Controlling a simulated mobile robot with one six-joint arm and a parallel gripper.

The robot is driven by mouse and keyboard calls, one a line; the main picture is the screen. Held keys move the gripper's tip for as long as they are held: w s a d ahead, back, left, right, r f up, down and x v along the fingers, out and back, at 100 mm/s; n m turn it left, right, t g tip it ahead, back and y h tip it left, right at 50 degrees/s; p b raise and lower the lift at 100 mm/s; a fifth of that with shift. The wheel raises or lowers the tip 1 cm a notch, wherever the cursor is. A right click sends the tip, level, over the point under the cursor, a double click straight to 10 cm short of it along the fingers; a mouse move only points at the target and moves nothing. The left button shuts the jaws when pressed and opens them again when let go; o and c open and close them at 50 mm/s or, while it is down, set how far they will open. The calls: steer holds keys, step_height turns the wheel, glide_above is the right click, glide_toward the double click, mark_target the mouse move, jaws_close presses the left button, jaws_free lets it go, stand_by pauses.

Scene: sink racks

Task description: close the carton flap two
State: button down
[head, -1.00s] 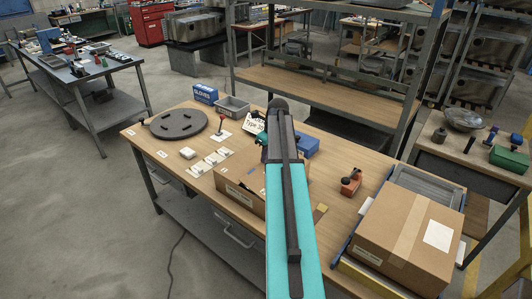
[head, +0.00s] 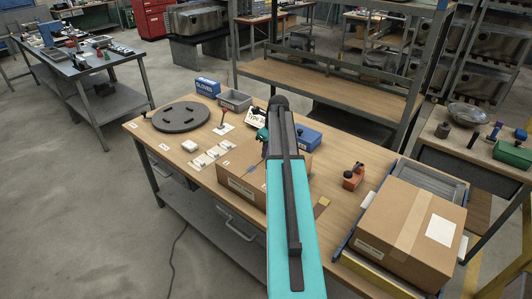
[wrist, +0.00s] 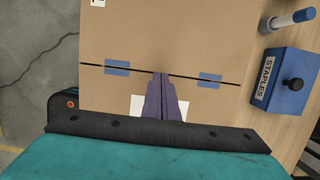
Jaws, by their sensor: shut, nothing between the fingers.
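The brown carton (head: 234,189) stands on the workbench, partly hidden behind my arm in the head view. In the wrist view its two top flaps, the upper flap (wrist: 180,35) and the lower flap (wrist: 105,92), look flat and meet at a thin dark seam. A blue patch lies across the seam at the left and another at the right. I cannot tell which flap is numbered two. My gripper (wrist: 161,76) is shut and empty, its fingertips over the seam. Whether they touch the cardboard is unclear. My fingers partly cover a white label on the lower flap.
A blue STAPLES box (wrist: 286,80) and a marker (wrist: 290,20) are right of the carton. A grey bin (head: 235,100), GLOVES box (head: 207,87) and dark round plate (head: 181,117) stand behind. A large taped box (head: 405,232) is at right.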

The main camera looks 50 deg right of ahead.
steer(key=shift+r, duration=0.25)
steer(key=shift+r+p, duration=0.5)
steer(key=shift+p, duration=0.05)
steer(key=shift+r, duration=0.2)
steer(key=w+v, duration=0.3)
steer(key=v, duration=1)
steer(key=shift+r+b, duration=0.45)
steer(key=shift+r, duration=0.15)
steer(key=shift+w+a+f, duration=0.1)
steer(key=shift+a, duration=0.05)
